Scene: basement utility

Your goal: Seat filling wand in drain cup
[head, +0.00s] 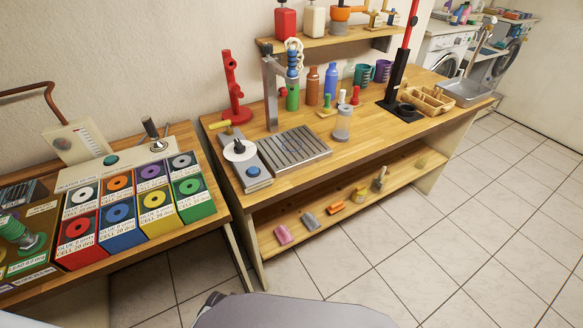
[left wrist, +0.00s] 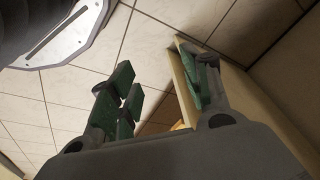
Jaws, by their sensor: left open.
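A grey filling stand (head: 272,95) rises from the middle wooden bench, with a blue and white coiled piece (head: 292,58) hanging at its top. A slotted metal drip tray (head: 295,147) lies at its foot. I cannot pick out the filling wand for sure.
The left bench holds coloured labelled bins (head: 116,212). Bottles (head: 330,84), a red stand (head: 234,90), a black-and-red press (head: 400,75), a wooden organiser (head: 428,101) and a metal basin (head: 464,92) crowd the middle bench. Its lower shelf (head: 350,196) holds small items. The floor in front is clear.

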